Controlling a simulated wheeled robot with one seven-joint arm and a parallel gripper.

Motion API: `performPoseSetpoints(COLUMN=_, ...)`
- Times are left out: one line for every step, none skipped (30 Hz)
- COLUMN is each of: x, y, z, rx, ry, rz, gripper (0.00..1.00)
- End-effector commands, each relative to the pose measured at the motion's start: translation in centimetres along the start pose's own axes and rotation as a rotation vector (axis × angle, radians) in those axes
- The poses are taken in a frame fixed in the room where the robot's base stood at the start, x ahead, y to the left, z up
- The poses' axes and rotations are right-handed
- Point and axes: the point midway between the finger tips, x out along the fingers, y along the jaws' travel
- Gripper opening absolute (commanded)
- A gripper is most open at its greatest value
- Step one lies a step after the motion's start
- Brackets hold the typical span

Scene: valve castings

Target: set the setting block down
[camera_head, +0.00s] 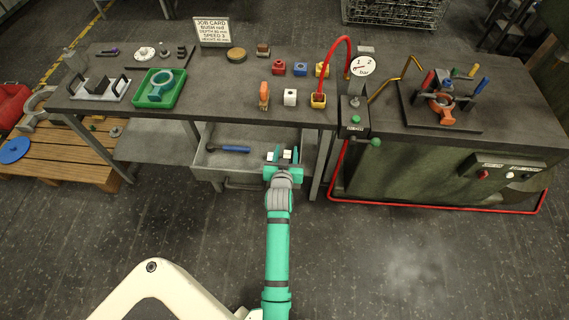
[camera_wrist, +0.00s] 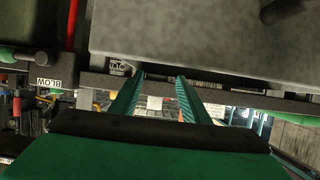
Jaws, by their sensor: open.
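My gripper (camera_head: 284,152) is over the open drawer (camera_head: 212,160) under the bench, its teal fingers apart. A small white block (camera_head: 287,155) shows between the fingers in the head view; it may be the setting block. Another small white piece (camera_head: 270,156) shows just left of the fingers. In the wrist view the two ribbed fingers of my gripper (camera_wrist: 160,88) are spread, with a small pale patch (camera_wrist: 154,103) beyond them. I cannot tell whether the block touches the drawer floor or a finger.
A blue-handled tool (camera_head: 232,149) lies in the drawer, left of my gripper. The bench (camera_head: 215,95) front edge is just behind my gripper. On it stand a white cube (camera_head: 290,97), an orange piece (camera_head: 264,96) and a green tray (camera_head: 178,98). The air hose post (camera_head: 354,118) is to the right.

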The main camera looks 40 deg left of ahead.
Motion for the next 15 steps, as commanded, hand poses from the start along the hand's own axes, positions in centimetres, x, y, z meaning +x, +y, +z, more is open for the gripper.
performPoseSetpoints(x=-1.2, y=0.1, z=0.1, rx=0.000, ry=0.000, rz=0.001, gripper=0.42)
performPoseSetpoints(x=-1.9, y=0.1, z=0.0, rx=0.000, ry=0.001, rz=0.001, gripper=0.42)
performPoseSetpoints(x=-2.7, y=0.1, z=0.1, rx=0.001, ry=0.001, rz=0.001, gripper=0.42)
performPoseSetpoints(x=-3.3, y=0.1, z=0.1, rx=0.001, ry=-0.001, rz=0.001, gripper=0.42)
performPoseSetpoints(x=-3.9, y=0.1, z=0.0, rx=0.001, ry=0.001, rz=0.001, gripper=0.42)
performPoseSetpoints(x=-4.7, y=0.1, z=0.0, rx=0.001, ry=0.001, rz=0.001, gripper=0.42)
performPoseSetpoints(x=-5.2, y=0.1, z=0.0, rx=0.001, ry=0.001, rz=0.002, gripper=0.42)
performPoseSetpoints(x=-5.7, y=0.1, z=0.0, rx=0.001, ry=0.001, rz=0.001, gripper=0.42)
performPoseSetpoints(x=-6.3, y=0.1, z=0.1, rx=0.001, ry=0.000, rz=0.001, gripper=0.42)
performPoseSetpoints(x=-6.8, y=0.1, z=0.0, rx=0.001, ry=0.000, rz=0.001, gripper=0.42)
performPoseSetpoints(x=-7.1, y=0.1, z=0.0, rx=0.001, ry=0.000, rz=0.001, gripper=0.42)
performPoseSetpoints(x=-7.6, y=0.0, z=0.1, rx=0.001, ry=0.000, rz=0.001, gripper=0.42)
performPoseSetpoints(x=-7.9, y=0.0, z=0.0, rx=0.001, ry=0.001, rz=0.000, gripper=0.42)
performPoseSetpoints(x=-8.1, y=0.0, z=0.0, rx=0.001, ry=0.001, rz=0.000, gripper=0.42)
performPoseSetpoints(x=-8.4, y=0.0, z=0.0, rx=0.001, ry=0.001, rz=0.000, gripper=0.42)
